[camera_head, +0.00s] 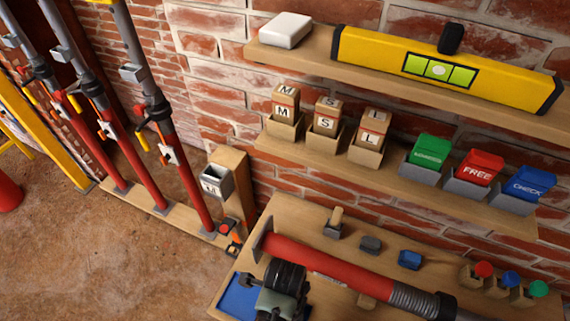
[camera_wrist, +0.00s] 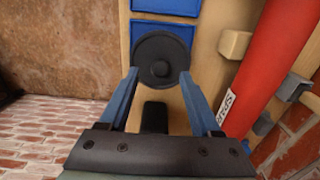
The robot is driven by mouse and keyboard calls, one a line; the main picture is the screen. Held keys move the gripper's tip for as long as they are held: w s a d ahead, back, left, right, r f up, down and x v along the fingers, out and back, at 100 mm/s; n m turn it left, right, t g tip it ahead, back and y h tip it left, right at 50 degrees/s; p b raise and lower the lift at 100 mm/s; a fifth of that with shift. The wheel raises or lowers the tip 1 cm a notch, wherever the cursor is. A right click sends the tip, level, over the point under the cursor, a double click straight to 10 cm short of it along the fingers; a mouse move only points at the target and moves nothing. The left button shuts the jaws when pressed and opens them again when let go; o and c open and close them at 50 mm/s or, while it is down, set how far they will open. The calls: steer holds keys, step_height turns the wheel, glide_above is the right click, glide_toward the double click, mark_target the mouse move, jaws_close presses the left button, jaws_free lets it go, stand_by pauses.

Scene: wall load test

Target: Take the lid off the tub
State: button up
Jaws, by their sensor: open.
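In the wrist view a round black lid (camera_wrist: 163,48) with a small raised knob at its centre lies ahead, seen from above. The tub under it is hidden by the lid. My gripper (camera_wrist: 158,76) is open, its two blue fingers on either side of the lid's near part. Whether the fingers touch the lid I cannot tell. In the head view my dark wrist and gripper are over the left end of the wooden bench (camera_head: 283,217), and I cannot make out the lid there.
A red prop (camera_head: 325,262) lies across the bench beside my gripper. Blue panels (camera_wrist: 166,6) border the lid. Small blocks (camera_head: 370,244) and coloured knobs (camera_head: 510,279) stand farther right. Shelves with boxes and a yellow level (camera_head: 380,52) are above. Upright props (camera_head: 160,110) stand left.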

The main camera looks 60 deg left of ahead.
steer(key=shift+f, duration=1.25)
steer(key=shift+c, duration=0.2)
jaws_close()
